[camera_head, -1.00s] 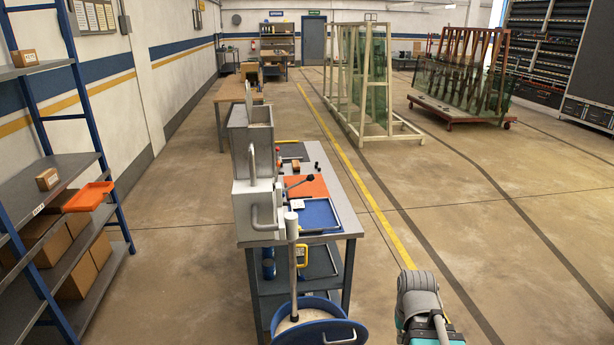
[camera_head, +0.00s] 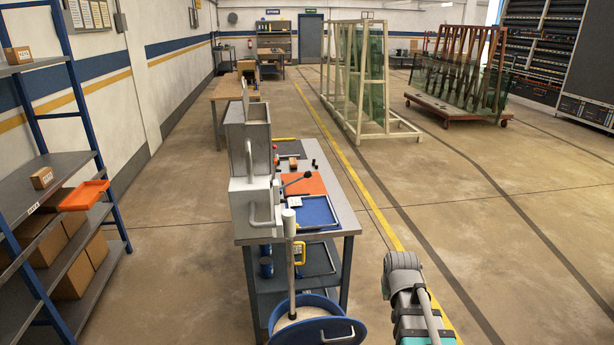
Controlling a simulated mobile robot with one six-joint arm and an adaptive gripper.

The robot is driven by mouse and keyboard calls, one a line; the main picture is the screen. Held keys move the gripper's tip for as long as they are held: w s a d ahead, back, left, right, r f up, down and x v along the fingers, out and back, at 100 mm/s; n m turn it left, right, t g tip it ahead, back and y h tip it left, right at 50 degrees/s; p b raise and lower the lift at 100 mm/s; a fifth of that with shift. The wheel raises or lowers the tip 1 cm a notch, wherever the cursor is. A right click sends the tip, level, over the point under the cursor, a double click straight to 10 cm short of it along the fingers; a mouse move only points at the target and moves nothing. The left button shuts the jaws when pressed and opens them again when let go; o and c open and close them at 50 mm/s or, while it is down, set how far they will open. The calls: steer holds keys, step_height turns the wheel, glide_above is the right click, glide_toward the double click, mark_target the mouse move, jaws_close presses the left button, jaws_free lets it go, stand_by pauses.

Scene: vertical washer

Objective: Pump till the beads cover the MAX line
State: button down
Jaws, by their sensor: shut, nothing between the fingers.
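The washer, a grey metal machine (camera_head: 251,200) with an upright open hopper (camera_head: 247,125), stands at the left end of the workbench. A blue drum (camera_head: 275,318) stands on the floor at the front of the bench, holding pale beads (camera_head: 300,312). A pale upright tube (camera_head: 291,260) stands in it. A round blue lid with a handle (camera_head: 325,331) leans at the drum's right. No MAX line is readable. My arm's grey and teal link shows at the lower right; my gripper cannot be seen.
The workbench (camera_head: 335,205) carries an orange mat (camera_head: 303,186) and a blue tray (camera_head: 317,212). A shelf (camera_head: 50,165) with boxes and an orange bin stands at left. The floor right of the bench is open up to the glass racks (camera_head: 358,80).

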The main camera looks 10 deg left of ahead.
steer(key=w+a+r+n+t, duration=0.15)
steer(key=w+a+t, duration=0.3)
steer(key=w, duration=0.75)
steer(key=n+t+y+b, duration=0.35)
steer(key=t+y, duration=0.25)
steer(key=t, duration=0.5)
glide_toward(309, 173)
steer(key=s+r, duration=0.4)
steer(key=shift+r, duration=0.3)
steer(key=shift+w+a+f+b, duration=0.25)
steer(key=shift+w+a, duration=0.2)
steer(key=shift+w, duration=1.4)
steer(key=shift+w+a+f+b, duration=0.25)
steer(key=shift+w+a, duration=0.25)
steer(key=shift+w, duration=1.4)
steer(key=shift+w+a+f+b, duration=0.25)
steer(key=shift+w+a, duration=0.2)
steer(key=shift+w, duration=1.4)
